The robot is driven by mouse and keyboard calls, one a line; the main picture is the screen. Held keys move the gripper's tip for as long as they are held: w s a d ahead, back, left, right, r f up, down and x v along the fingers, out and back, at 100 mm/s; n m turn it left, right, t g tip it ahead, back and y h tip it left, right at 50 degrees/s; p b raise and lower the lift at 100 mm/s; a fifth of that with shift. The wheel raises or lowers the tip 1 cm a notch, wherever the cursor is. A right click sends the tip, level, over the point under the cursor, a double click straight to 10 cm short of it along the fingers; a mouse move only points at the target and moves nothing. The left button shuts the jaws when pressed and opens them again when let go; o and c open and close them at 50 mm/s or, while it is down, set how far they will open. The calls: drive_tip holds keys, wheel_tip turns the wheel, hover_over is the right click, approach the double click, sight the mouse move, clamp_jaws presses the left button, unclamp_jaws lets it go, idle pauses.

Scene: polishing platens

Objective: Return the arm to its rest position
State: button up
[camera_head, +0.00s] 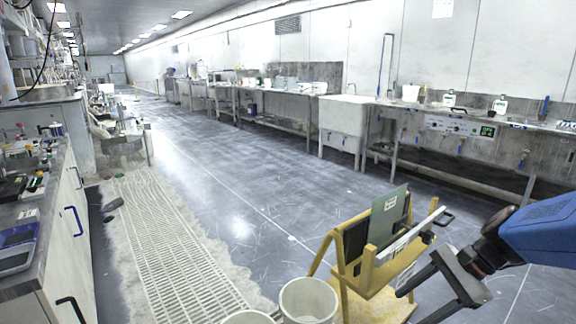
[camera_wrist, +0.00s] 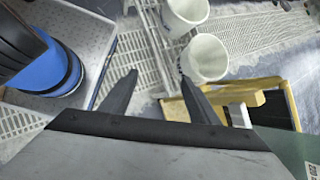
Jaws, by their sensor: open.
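My gripper (camera_head: 420,304) is at the lower right of the head view, at the end of my blue and black arm. In the wrist view my gripper (camera_wrist: 158,92) shows two dark fingers spread apart with nothing between them. A yellow wooden stand (camera_head: 345,280) is just left of my gripper in the head view. It holds a grey-green panel (camera_head: 388,215) with a white label. The stand also shows in the wrist view (camera_wrist: 262,86), beside the right finger. Whether the finger touches it, I cannot tell.
White buckets (camera_head: 308,300) stand on the floor left of the stand; two show in the wrist view (camera_wrist: 205,58). A cabinet counter (camera_head: 50,215) lines the left and a long bench (camera_head: 470,125) the right. A floor grating (camera_head: 175,240) and open grey floor (camera_head: 240,175) lie between.

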drive_tip(key=s+r+n+t+h, duration=0.3)
drive_tip(key=s+n+h, duration=0.4)
drive_tip(key=n, duration=0.8)
drive_tip(key=s, duration=0.3)
drive_tip(key=shift+r+t, duration=0.25)
drive_tip(key=shift+t, duration=0.05)
drive_tip(key=shift+c, duration=0.2)
